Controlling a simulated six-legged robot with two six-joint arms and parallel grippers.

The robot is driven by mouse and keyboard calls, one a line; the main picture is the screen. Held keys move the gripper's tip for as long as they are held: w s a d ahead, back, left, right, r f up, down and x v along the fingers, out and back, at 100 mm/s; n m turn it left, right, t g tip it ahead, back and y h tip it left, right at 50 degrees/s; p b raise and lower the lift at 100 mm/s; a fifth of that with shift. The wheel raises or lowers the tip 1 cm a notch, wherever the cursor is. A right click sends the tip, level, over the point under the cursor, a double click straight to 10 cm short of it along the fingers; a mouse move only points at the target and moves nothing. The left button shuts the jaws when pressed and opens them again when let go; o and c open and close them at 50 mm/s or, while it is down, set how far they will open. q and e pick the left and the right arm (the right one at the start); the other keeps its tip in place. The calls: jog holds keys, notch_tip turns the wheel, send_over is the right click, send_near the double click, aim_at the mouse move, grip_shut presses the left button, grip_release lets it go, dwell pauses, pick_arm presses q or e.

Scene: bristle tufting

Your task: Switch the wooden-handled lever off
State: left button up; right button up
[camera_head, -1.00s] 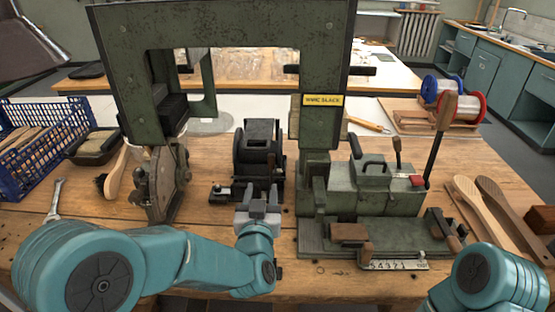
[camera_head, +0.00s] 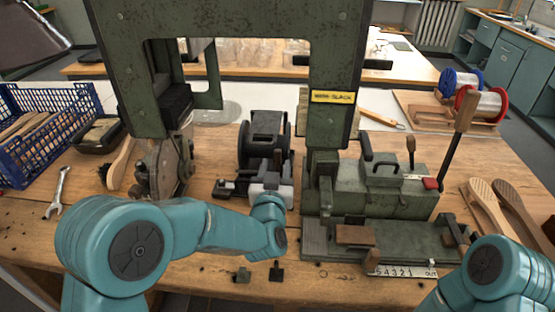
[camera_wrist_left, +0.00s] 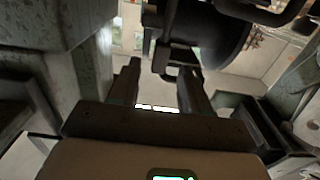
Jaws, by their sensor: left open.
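The wooden-handled lever (camera_head: 465,113) stands at the right of the green machine in the head view. My left gripper (camera_head: 266,178) is well left of both levers, low in front of the black motor-like unit (camera_head: 267,125). In the left wrist view its two dark fingers (camera_wrist_left: 161,78) are apart with nothing held between them. My right gripper is out of view; only my right arm shows at lower right.
The machine's tall green frame (camera_head: 330,75) rises between my left gripper and the lever. Wooden brush bodies (camera_head: 490,205) lie right of the machine, and spools (camera_head: 477,100) stand behind. A blue crate (camera_head: 45,140) and a wrench (camera_head: 58,192) are at left.

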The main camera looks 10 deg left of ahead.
pick_arm(q)
jog(key=shift+w+r, duration=0.1)
jog(key=shift+w, duration=1.3)
